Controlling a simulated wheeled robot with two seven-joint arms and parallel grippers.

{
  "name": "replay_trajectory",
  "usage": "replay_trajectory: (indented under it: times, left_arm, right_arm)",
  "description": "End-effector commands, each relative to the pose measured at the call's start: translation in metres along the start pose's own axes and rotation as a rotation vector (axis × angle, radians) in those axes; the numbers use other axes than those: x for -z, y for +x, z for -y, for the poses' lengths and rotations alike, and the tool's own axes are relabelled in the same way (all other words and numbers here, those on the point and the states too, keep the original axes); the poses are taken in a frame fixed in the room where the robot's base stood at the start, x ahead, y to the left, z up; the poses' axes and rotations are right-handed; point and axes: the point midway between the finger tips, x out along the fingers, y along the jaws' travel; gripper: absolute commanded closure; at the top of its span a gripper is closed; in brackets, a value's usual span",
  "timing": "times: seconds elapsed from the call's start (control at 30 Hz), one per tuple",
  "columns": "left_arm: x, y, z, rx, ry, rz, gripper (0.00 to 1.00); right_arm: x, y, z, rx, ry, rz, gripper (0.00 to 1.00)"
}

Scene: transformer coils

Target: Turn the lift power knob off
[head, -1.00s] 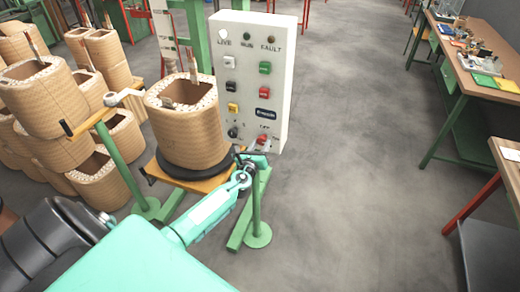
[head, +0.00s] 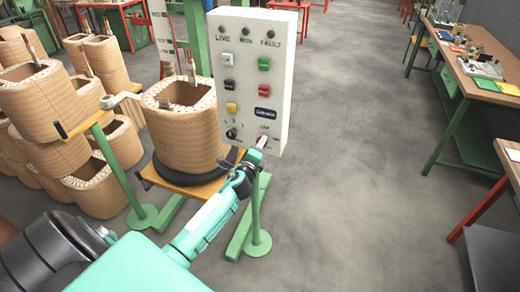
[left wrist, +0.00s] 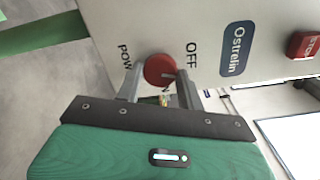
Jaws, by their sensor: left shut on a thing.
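The white control panel (head: 278,70) stands upright in the middle of the head view. The red power knob (left wrist: 160,70) is low on its face, beside the printed words OFF and POW in the left wrist view. A small pale mark on the knob is on the side toward OFF. My left gripper (head: 260,146) is at the panel's lower part in the head view and largely covers the knob there. In the left wrist view its two fingers (left wrist: 159,88) are on either side of the knob, shut on it. My right gripper is not in view.
A wound coil (head: 185,125) sits on a yellow platform (head: 190,188) left of the panel, close to my left arm. Other coils (head: 45,100) are stacked at the left. A workbench (head: 465,55) stands at the right. The middle floor is clear.

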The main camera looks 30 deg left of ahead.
Motion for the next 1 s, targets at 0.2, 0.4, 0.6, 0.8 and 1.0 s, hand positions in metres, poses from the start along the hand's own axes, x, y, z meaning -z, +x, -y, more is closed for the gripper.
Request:
replay_trajectory:
  times: [0.2, 0.4, 0.6, 0.8, 1.0]
  left_arm:
    - [0.0004, -0.0002, -0.0012, -0.001, -0.167, 0.000, 0.85]
    - [0.0003, -0.0002, -0.0007, -0.001, -0.272, 0.001, 0.85]
    - [0.0003, -0.0002, -0.0004, -0.002, -0.330, 0.000, 0.85]
    - [0.0001, -0.0002, -0.0003, -0.002, -0.350, 0.000, 0.85]
    - [0.0001, -0.0002, -0.0004, -0.002, -0.352, 0.000, 0.85]
  right_arm:
    - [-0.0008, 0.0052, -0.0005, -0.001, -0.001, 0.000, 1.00]
    - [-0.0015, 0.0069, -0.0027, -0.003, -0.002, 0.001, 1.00]
    - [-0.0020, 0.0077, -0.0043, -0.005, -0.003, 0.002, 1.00]
    - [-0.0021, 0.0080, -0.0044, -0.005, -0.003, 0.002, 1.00]
    - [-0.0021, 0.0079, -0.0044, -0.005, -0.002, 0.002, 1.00]
